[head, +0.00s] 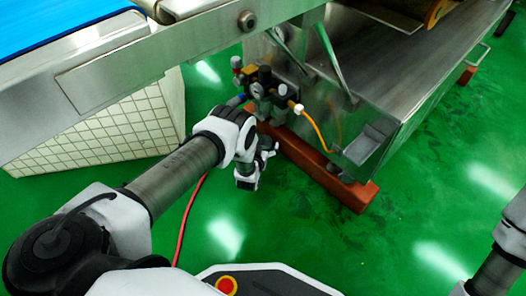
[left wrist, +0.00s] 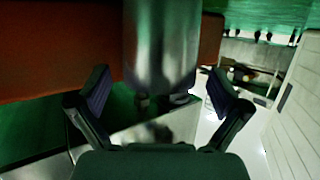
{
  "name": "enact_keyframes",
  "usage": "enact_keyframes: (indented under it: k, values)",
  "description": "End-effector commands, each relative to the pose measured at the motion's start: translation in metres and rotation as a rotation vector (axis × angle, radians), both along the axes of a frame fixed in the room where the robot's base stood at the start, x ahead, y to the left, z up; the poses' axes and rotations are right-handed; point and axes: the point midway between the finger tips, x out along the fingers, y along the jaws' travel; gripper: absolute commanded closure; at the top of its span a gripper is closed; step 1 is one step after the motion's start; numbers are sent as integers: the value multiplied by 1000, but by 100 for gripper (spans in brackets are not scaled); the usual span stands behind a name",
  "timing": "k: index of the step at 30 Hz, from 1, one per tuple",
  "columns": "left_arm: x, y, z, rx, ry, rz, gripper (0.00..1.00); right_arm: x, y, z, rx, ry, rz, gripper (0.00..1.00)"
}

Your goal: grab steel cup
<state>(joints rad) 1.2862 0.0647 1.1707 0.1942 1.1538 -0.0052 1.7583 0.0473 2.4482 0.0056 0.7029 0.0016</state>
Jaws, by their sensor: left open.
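In the left wrist view a shiny steel cylinder, which looks like the steel cup (left wrist: 160,45), stands out at the top centre, in line with the gap between my fingers. My left gripper (left wrist: 160,84) is open, one finger on each side of the cup's lower end in the picture. Gaps show on both sides, so neither finger visibly touches it. In the head view my left gripper (head: 268,150) is small and partly hidden by its wrist, low beside the machine. I cannot make out the cup there. My right gripper is out of view.
The steel machine (head: 400,75) stands at the upper right on an orange-red beam (head: 315,168). Valves and a gauge (head: 262,90) sit close above my left wrist. A conveyor frame (head: 120,75) crosses the upper left over a white tiled block (head: 125,125).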

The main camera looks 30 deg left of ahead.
Motion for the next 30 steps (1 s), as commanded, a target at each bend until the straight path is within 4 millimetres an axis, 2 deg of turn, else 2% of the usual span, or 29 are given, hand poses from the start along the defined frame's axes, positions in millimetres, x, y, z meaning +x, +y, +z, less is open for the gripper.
enact_keyframes:
  k: [2,3,7,8,10,11,19,27,30]
  values:
    - [0,0,1,0,0,0,4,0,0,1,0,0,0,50]
    - [0,0,1,0,0,0,18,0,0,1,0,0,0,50]
    - [0,0,1,0,1,0,64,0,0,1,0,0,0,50]
    - [-1,0,1,0,1,0,67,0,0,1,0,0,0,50]
    - [-1,0,0,0,1,0,67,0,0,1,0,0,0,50]
    - [0,0,1,0,0,0,73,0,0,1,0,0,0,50]
    - [-1,0,5,0,1,0,73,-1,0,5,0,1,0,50]
    - [0,0,46,-1,0,0,74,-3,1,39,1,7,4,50]
    - [-18,-14,43,-2,5,-2,74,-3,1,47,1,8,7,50]
